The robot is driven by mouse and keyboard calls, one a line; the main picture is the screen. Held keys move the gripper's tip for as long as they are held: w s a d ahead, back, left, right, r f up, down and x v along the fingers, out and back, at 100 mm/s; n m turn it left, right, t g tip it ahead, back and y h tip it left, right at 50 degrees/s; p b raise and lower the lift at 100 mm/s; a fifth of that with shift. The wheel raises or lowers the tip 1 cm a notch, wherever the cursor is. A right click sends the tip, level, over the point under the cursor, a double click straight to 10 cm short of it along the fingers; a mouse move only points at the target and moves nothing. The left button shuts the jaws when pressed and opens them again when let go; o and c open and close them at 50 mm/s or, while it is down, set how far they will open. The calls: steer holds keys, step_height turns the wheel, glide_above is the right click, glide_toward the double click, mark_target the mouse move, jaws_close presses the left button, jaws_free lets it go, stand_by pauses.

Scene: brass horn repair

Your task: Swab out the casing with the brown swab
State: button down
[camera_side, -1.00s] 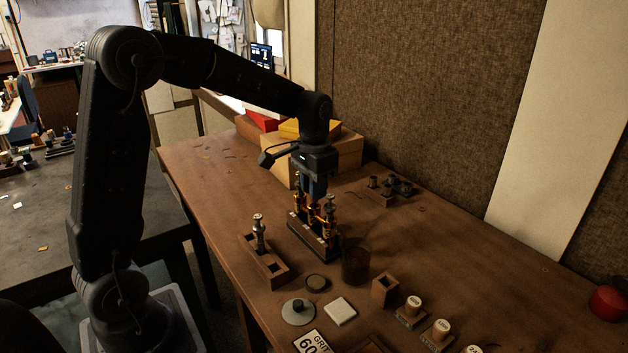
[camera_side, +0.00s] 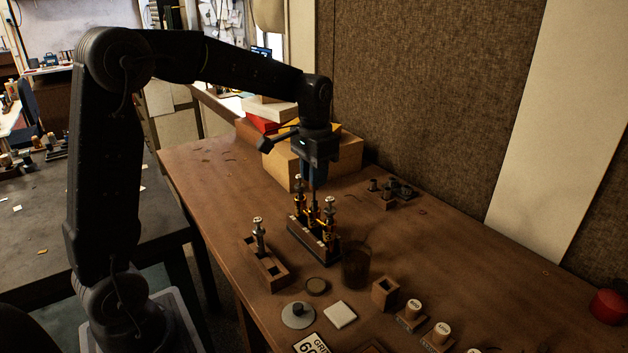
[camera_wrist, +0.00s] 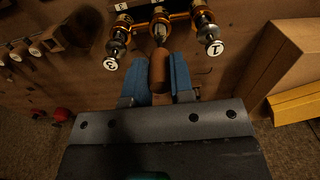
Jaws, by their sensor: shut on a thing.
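My gripper (camera_side: 314,198) is shut on the brown swab (camera_wrist: 160,72), whose brown handle sits between the blue fingers in the wrist view. The swab's thin rod points down at the middle casing (camera_wrist: 159,30) of the brass valve block (camera_side: 313,238). The rod's lower end is hidden, so I cannot tell how deep it sits. Valves with white caps marked 3 (camera_wrist: 110,64) and 1 (camera_wrist: 214,48) stand in the casings on either side.
A wooden holder (camera_side: 279,275) with one upright valve (camera_side: 259,236) stands left of the block. A dark see-through cup (camera_side: 355,267), a round tin (camera_side: 316,286), a white pad (camera_side: 340,314) and a grey disc (camera_side: 297,318) are in front. Boxes (camera_side: 282,160) stand behind.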

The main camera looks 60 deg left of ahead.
steer(key=shift+r, duration=3.6)
steer(key=w+d+f, duration=0.5)
steer(key=w+f, duration=0.6)
steer(key=shift+w, duration=0.3)
